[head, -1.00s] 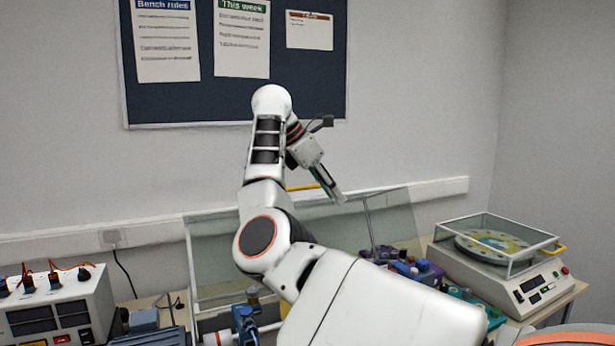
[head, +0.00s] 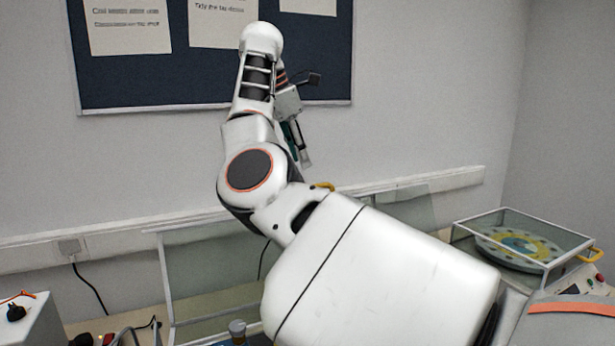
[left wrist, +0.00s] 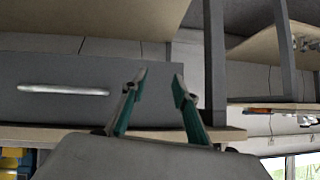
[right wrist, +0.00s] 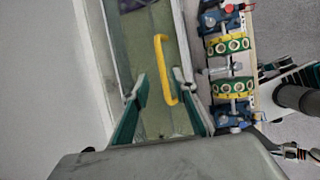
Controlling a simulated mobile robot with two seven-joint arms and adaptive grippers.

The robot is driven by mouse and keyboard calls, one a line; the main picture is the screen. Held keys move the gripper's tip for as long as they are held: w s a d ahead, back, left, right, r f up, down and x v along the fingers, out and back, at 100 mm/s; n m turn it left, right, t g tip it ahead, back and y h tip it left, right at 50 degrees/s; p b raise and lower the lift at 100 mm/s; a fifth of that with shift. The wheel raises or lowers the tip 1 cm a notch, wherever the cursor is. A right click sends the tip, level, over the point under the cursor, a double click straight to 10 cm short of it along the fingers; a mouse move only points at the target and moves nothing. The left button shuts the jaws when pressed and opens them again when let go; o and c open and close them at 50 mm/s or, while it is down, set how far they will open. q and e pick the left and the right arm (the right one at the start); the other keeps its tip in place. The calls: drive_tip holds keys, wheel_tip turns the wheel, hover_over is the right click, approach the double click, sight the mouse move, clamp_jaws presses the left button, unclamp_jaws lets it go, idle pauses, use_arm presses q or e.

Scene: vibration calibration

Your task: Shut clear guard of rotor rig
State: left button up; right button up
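The clear guard (head: 205,268) of the rotor rig stands raised in the head view, a see-through panel with a pale frame. Its yellow handle (head: 323,187) shows just past my right arm, and also in the right wrist view (right wrist: 164,70). My right gripper (head: 303,158) is raised near the handle; in the right wrist view it is open (right wrist: 160,82), with the handle appearing between its fingers. I cannot tell whether they touch. The rotor rig (right wrist: 232,68), with yellow rings and blue supports, is mostly hidden by my arm in the head view. My left gripper (left wrist: 159,78) is open and empty.
A second device with a clear box lid (head: 520,240) and yellow handle stands at the right. A white instrument (head: 28,322) is at the lower left. The left wrist view shows a grey drawer front (left wrist: 65,90) and bench legs. A noticeboard (head: 210,75) hangs behind.

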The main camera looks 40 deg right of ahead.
drive_tip(key=shift+x, duration=3.8)
drive_tip(key=shift+s+a, duration=0.1)
clamp_jaws()
